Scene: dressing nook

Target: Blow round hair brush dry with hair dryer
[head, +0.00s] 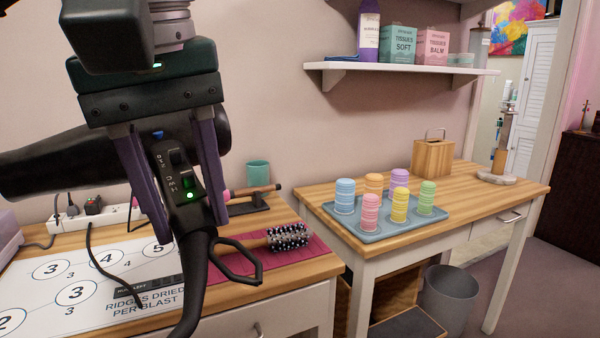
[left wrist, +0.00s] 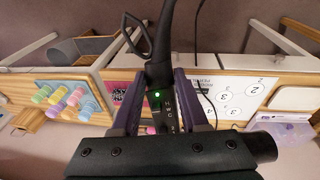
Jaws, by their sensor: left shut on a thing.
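The black hair dryer (head: 60,160) is in the air in front of the table, its barrel pointing left. My left gripper (head: 186,218) is shut on its handle, and a green light is lit beside the handle switches. The dryer's handle also shows in the left wrist view (left wrist: 159,75) between the two purple fingers. The round hair brush (head: 288,237) has dark bristles with pale tips and lies on a magenta mat (head: 306,262), below and to the right of the gripper, apart from it. Part of its handle is hidden behind the dryer's cord loop. My right gripper is not in view.
A white printed chart (head: 40,310) lies left of the mat. A power strip (head: 70,218), green cup (head: 258,173) and stand with a rod (head: 250,205) are behind. A blue tray (head: 372,233) holding several colored rollers is on the right table. A grey bin (head: 450,298) stands below.

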